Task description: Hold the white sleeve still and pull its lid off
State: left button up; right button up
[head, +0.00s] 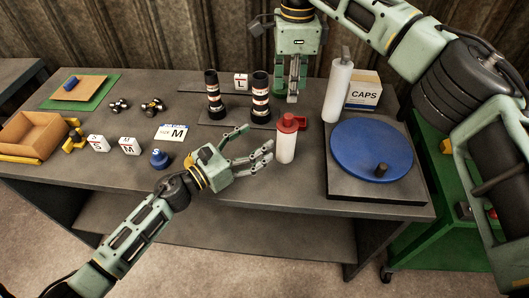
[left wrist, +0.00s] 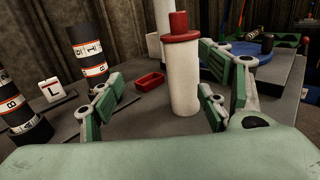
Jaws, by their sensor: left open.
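The white sleeve (head: 286,146) stands upright near the table's front edge, with a red lid (head: 288,124) on top. In the left wrist view the sleeve (left wrist: 184,88) and its lid (left wrist: 180,30) stand ahead, framed by the fingers. My left gripper (head: 262,142) is open and empty, just left of the sleeve, its fingers pointing at it. It also shows in the left wrist view (left wrist: 165,105). My right gripper (head: 290,95) points down behind the sleeve, above the table and apart from the lid. Whether its fingers are closed is unclear.
A small red tray (left wrist: 150,81) lies behind the sleeve. Two black banded cylinders (head: 214,95) (head: 260,98) stand behind left. A white bottle (head: 338,92), CAPS box (head: 364,91) and blue turntable (head: 371,148) stand right. A blue knobbed piece (head: 160,158) lies left.

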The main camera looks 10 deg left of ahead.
aim_at(278, 146)
pick_arm(q)
jog(key=d+f, duration=0.1)
jog(key=s+d+f, duration=0.1)
jog(key=d, duration=0.1)
jog(key=shift+d+f, duration=0.25)
jog(key=shift+d, duration=0.05)
jog(key=x, duration=0.7)
jog(key=shift+w+d+f, duration=0.1)
jog(key=shift+f, duration=0.1)
jog(key=c, duration=1.2)
jog(key=shift+c, duration=0.2)
jog(key=shift+f, duration=0.2)
